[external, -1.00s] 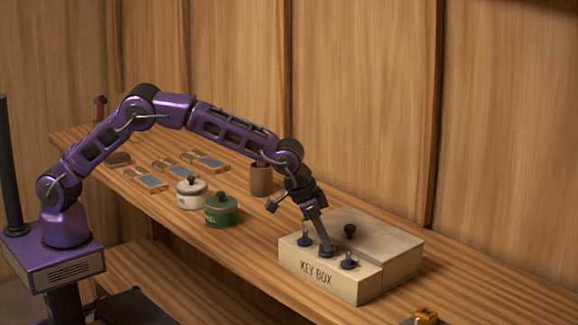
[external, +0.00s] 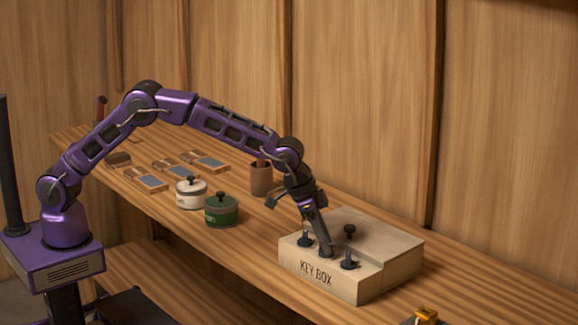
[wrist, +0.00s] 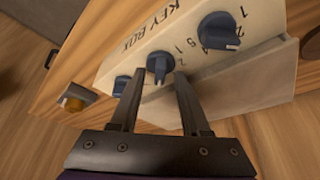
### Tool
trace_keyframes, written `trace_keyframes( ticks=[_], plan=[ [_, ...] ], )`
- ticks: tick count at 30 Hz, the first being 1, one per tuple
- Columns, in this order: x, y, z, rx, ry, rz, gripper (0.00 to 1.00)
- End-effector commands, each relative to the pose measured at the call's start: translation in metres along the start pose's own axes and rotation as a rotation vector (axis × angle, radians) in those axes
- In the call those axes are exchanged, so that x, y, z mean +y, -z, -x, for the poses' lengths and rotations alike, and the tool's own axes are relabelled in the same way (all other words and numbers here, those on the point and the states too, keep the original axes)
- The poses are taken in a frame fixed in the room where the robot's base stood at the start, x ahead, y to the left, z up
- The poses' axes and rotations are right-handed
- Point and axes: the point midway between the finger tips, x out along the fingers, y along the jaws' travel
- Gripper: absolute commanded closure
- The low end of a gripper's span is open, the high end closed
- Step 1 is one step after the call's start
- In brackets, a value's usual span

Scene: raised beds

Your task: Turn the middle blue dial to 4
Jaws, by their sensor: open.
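The beige key box (external: 316,285) sits on the bench with three blue dials in a row on its front part. My gripper (external: 326,251) points down over the middle dial and mostly hides it in the external view. In the wrist view the middle dial (wrist: 158,66) is between the tips of my open gripper (wrist: 158,74); I cannot tell whether either finger touches it. Small numbers are printed around it, partly hidden by the fingers. The other dials stand either side, one at the left (external: 305,240) and one at the right (external: 348,262).
A green pot (external: 222,212), a white pot (external: 191,195) and a brown cup (external: 261,180) stand to the left. A yellow-topped item (external: 426,315) is at the front right.

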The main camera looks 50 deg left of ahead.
Motion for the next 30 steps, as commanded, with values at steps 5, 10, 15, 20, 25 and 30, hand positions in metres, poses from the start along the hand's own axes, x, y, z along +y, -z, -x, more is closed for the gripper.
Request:
trace_keyframes(
  ticks=[5, 10, 15, 20, 25, 30],
  plan=[
    [0.000, 0.001, 0.013, 0.002, -0.001, 0.000, 0.54],
    [0.000, 0.002, 0.048, 0.005, -0.001, 0.000, 0.54],
    [0.000, 0.001, 0.091, 0.004, 0.000, 0.001, 0.54],
    [0.000, 0.001, 0.128, 0.003, -0.001, 0.001, 0.54],
    [0.000, 0.001, 0.158, 0.003, -0.001, 0.000, 0.54],
    [0.000, 0.000, 0.172, 0.001, 0.000, 0.000, 0.54]
  ],
)
